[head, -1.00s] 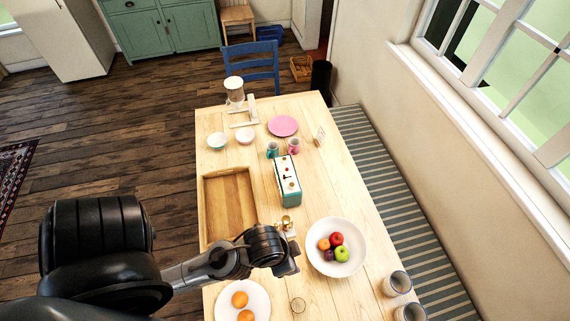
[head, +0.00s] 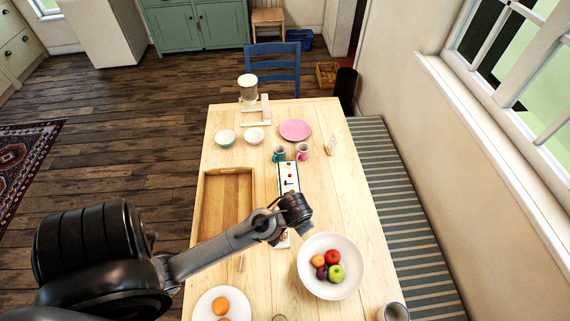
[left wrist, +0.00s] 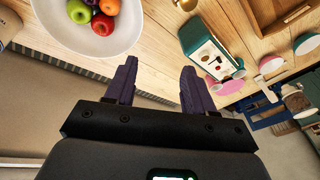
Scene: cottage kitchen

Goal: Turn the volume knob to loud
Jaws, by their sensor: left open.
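A teal box with a white panel (head: 289,172) stands on the table in the head view. The panel carries small red and dark controls; which one is the volume knob is too small to tell. My left wrist covers the box's near end there. In the left wrist view the teal box (left wrist: 196,34) is beyond the fingers, up and to the right, its white panel tilted in the picture. My left gripper (left wrist: 158,84) is open, with nothing between its dark fingers, and apart from the box. Its fingertips are hidden in the head view. My right gripper is not in view.
A wooden tray (head: 201,205) lies left of the box. A white fruit bowl (head: 312,280) is near right, and a plate with oranges (head: 203,303) near left. Two mugs (head: 279,153) stand just behind the box, with a pink plate (head: 295,130) beyond. The table's right strip is mostly clear.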

